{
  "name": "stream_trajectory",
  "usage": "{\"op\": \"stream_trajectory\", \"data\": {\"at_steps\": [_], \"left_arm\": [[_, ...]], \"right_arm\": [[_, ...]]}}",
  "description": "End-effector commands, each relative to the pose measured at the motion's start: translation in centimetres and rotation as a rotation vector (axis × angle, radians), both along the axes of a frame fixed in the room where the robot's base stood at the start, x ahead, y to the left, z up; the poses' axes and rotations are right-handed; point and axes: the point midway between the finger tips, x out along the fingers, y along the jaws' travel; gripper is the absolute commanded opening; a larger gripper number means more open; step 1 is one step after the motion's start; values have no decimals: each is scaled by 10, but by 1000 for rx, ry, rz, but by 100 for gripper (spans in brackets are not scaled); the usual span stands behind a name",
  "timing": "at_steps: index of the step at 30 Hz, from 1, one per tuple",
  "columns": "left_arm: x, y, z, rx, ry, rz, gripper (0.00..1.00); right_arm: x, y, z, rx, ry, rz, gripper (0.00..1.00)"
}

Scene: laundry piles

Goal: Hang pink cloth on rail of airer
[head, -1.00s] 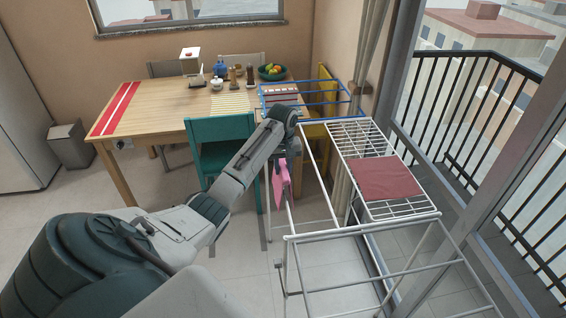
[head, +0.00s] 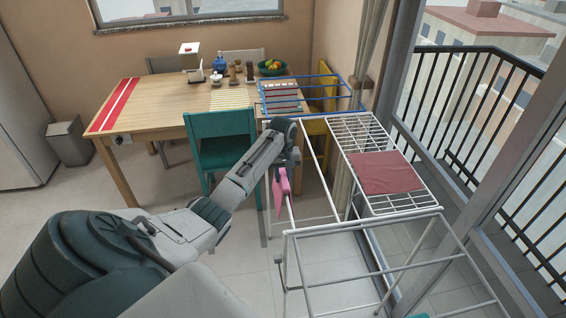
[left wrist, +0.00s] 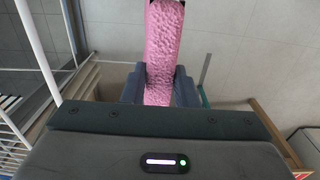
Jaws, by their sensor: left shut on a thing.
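The pink cloth (head: 281,190) hangs folded and narrow below my left gripper (head: 291,160), at the left side of the white airer (head: 290,235). In the left wrist view the cloth (left wrist: 162,45) runs between the two dark fingers of my left gripper (left wrist: 159,88), which are shut on it. A long rail of the airer (head: 317,165) lies close to the right of the cloth in the head view. I cannot tell whether the cloth touches a rail. My right gripper is out of view.
A dull red cloth (head: 386,172) lies flat on the airer's wire shelf. A teal chair (head: 220,135) stands behind my left arm, by the wooden table (head: 160,105). Open floor lies left of my arm.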

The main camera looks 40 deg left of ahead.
Motion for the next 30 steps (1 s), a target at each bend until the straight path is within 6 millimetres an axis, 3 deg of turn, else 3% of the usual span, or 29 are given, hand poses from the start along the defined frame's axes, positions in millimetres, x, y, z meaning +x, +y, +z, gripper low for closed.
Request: {"op": "stream_trajectory", "data": {"at_steps": [8, 9, 13, 23, 30], "left_arm": [[0, 0, -1, 0, 0, 0, 0], [0, 0, -1, 0, 0, 0, 28], [0, 0, -1, 0, 0, 0, 52], [0, 0, 2, 1, -1, 0, 52], [1, 1, 37, 3, -6, -1, 52]], "right_arm": [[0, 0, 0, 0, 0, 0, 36], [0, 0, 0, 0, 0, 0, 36], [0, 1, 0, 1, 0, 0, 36], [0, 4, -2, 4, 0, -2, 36], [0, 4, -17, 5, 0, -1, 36]]}}
